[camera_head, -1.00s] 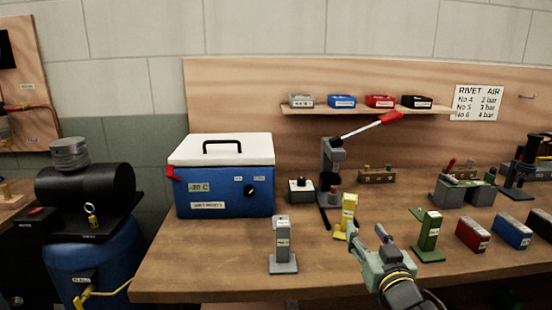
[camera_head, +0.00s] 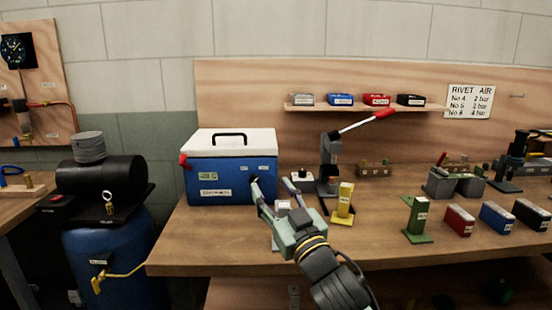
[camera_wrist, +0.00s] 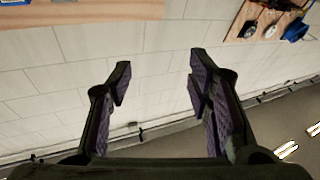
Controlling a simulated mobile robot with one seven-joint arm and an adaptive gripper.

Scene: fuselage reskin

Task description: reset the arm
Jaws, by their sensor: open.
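My gripper (camera_head: 272,190) is open and empty in the head view. It is raised over the front of the workbench, with its fingers pointing up and away toward the blue cooler. One finger overlaps the cooler's right front edge in the picture; I cannot tell whether they touch. My gripper (camera_wrist: 158,82) also shows in the wrist view with its two fingers wide apart and nothing between them. Behind the fingers is a pale block wall (camera_wrist: 70,80). My wrist hides most of a grey stand (camera_head: 283,206) on the bench.
The blue cooler (camera_head: 222,186) with a white lid stands at the bench's left. A lever press (camera_head: 329,160), a yellow stand (camera_head: 344,205), a green stand (camera_head: 416,220) and several coloured boxes stand to the right. A shelf (camera_head: 360,107) hangs behind. The bench (camera_head: 205,245) is clear at front left.

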